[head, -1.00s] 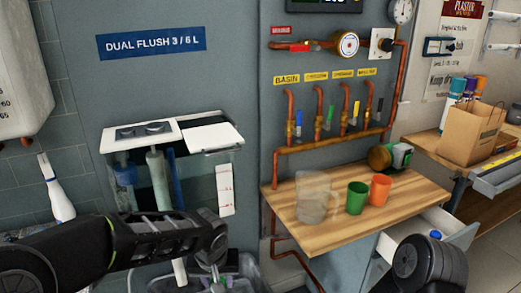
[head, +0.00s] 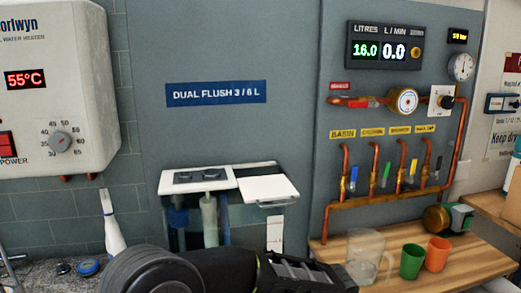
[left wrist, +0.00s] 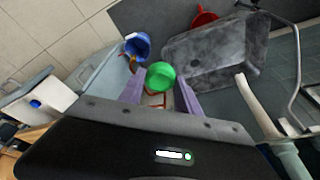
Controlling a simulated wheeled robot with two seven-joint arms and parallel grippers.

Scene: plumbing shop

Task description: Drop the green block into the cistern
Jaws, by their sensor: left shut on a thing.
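The cistern (head: 222,225) is on the grey panel in the head view. It has a clear front with pipes inside, and its white lid (head: 268,188) sits askew to the right. In the left wrist view my left gripper (left wrist: 159,84) is shut on the green block (left wrist: 160,75), which shows as a rounded green shape between the purple fingers. Its far side is hidden. My right gripper is out of view.
A wooden counter (head: 478,262) at the right holds a clear jug (head: 366,258), a green cup (head: 411,262) and an orange cup (head: 437,254). The left wrist view shows a grey basin (left wrist: 215,55) and a blue bucket (left wrist: 138,46).

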